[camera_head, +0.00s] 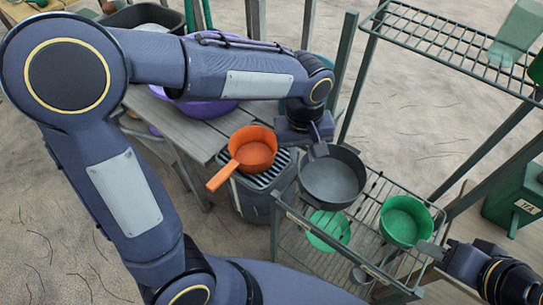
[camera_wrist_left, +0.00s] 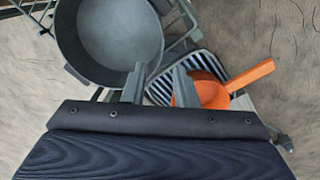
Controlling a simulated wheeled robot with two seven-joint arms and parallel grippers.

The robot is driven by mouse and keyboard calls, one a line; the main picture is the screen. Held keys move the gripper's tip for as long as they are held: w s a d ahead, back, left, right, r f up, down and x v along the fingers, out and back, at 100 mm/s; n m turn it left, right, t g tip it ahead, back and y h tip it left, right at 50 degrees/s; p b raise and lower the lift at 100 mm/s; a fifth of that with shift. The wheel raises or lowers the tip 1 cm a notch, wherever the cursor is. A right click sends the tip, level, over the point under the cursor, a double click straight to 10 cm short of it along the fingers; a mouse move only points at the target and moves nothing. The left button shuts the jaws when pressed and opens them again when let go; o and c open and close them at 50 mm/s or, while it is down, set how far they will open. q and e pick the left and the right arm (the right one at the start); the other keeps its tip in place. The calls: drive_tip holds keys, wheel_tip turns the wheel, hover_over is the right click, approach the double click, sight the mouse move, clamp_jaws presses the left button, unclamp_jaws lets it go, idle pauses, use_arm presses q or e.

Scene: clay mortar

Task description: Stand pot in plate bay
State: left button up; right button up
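A dark grey two-handled pot (camera_head: 332,178) is upright at the far-left corner of the low wire rack (camera_head: 292,222); what bears it is hidden. It also shows in the left wrist view (camera_wrist_left: 105,40). My left gripper (camera_head: 322,148) is at its far rim; in the left wrist view its fingers (camera_wrist_left: 160,88) are apart, with no clear grip on the pot. A green pot (camera_head: 405,222) is upright at the rack's right side. My right gripper (camera_head: 428,250) is at its near-right rim; whether it is closed on it is unclear. No plate bay is clearly identifiable.
An orange saucepan (camera_head: 253,150) sits on a ridged grey container (camera_head: 255,205) left of the grey pot. A green dish (camera_head: 328,231) lies lower in the rack. A taller wire shelf (camera_head: 455,45) stands behind right, and a wooden table (camera_head: 195,138) stands left.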

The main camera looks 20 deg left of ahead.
use_arm(q)
drive_tip(key=s+a+r+m+t+h, duration=0.3)
drive_tip(key=s+a+t, duration=0.2)
drive_tip(key=s+a, duration=0.7)
drive_tip(key=shift+s+a+m, duration=0.35)
drive_tip(key=shift+s+m, duration=0.05)
drive_tip(key=shift+s, duration=1)
drive_tip(key=shift+r, duration=0.1)
